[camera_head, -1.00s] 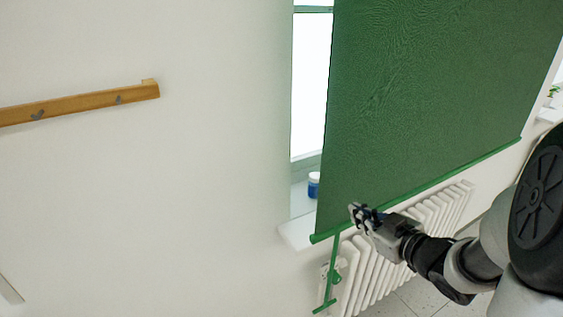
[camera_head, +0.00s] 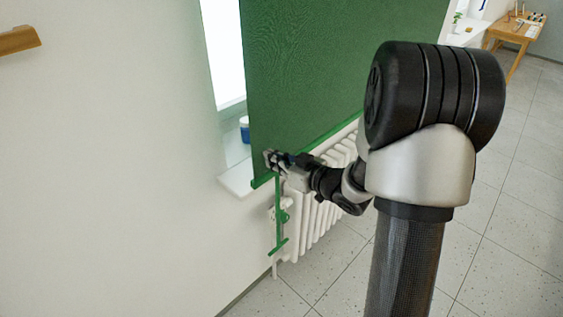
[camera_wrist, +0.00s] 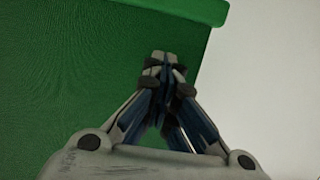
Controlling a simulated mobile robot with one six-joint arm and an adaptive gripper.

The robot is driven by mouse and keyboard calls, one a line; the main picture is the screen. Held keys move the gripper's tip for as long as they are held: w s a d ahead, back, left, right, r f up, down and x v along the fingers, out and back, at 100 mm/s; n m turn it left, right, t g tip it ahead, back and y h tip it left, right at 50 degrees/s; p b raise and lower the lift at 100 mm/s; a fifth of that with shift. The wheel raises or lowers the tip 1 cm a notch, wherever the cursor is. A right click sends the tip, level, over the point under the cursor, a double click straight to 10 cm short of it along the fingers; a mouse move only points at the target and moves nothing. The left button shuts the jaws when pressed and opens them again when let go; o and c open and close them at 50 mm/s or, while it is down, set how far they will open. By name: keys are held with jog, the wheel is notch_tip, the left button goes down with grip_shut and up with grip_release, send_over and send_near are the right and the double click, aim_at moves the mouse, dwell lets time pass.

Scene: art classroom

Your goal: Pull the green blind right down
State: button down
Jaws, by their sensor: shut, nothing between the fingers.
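The green blind (camera_head: 320,75) hangs over the window, its bottom bar (camera_head: 335,130) level with or just below the sill. A green pull strap with a short crossbar handle (camera_head: 278,247) hangs from the bar's left end, in front of the radiator. My gripper (camera_head: 272,157) is shut and empty, close to the blind near its lower left corner, above the strap. In the wrist view the shut fingertips (camera_wrist: 160,58) show in front of the blind's cloth (camera_wrist: 60,80), near its bar (camera_wrist: 130,10). I cannot tell whether they touch the cloth. The handle is outside the wrist view.
A white radiator (camera_head: 318,215) stands below the sill (camera_head: 238,180). A blue jar (camera_head: 244,128) stands on the sill left of the blind. A wooden rail (camera_head: 18,40) is on the wall. A wooden table (camera_head: 518,30) stands at far right. The tiled floor is clear.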

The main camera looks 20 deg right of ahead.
aim_at(266, 171)
jog(key=shift+f, duration=0.9)
jog(key=shift+a+f, duration=0.1)
jog(key=shift+f, duration=0.05)
notch_tip(266, 171, down, 4)
jog(key=b, duration=0.3)
jog(key=shift+r, duration=0.3)
jog(key=shift+w+r, duration=0.1)
jog(key=shift+r, duration=0.05)
